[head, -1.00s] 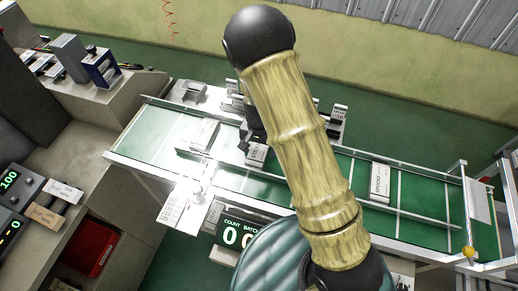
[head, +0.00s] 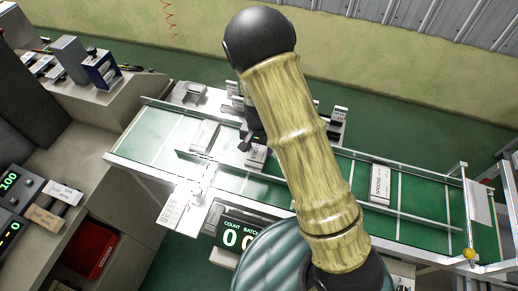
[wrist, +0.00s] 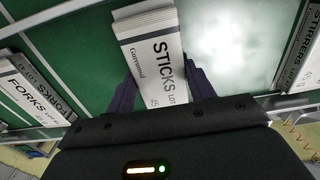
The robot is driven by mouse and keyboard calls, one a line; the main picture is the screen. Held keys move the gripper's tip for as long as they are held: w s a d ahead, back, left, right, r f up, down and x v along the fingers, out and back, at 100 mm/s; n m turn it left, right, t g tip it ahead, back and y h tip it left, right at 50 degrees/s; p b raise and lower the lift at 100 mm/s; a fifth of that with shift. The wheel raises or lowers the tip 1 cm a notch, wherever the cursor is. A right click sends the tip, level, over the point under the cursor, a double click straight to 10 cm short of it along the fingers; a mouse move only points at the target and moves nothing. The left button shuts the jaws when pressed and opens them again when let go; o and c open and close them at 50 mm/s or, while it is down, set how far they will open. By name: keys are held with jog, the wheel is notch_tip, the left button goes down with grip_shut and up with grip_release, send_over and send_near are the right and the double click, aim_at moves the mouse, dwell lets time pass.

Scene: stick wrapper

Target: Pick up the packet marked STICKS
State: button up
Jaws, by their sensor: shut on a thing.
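The white packet marked STICKS (wrist: 155,50) lies in the middle of the wrist view, over the green belt. My gripper (wrist: 160,92) has one dark finger on each side of it, shut on the packet. In the head view my arm hides most of the gripper. A white packet (head: 257,157) shows there just below the dark gripper parts; its print is too small to read. I cannot tell whether the packet is on the belt or slightly raised.
A FORKS packet (wrist: 35,95) is at left and a STIRRERS packet (wrist: 303,50) at right in the wrist view. A SPOONS packet (head: 380,182) lies farther right on the green conveyor (head: 425,190). Metal rails edge the belt. A counter display (head: 240,235) stands in front.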

aim_at(259, 150)
notch_tip(259, 150, up, 10)
jog(key=b, duration=0.1)
jog(key=shift+f, duration=0.15)
dwell(0.6)
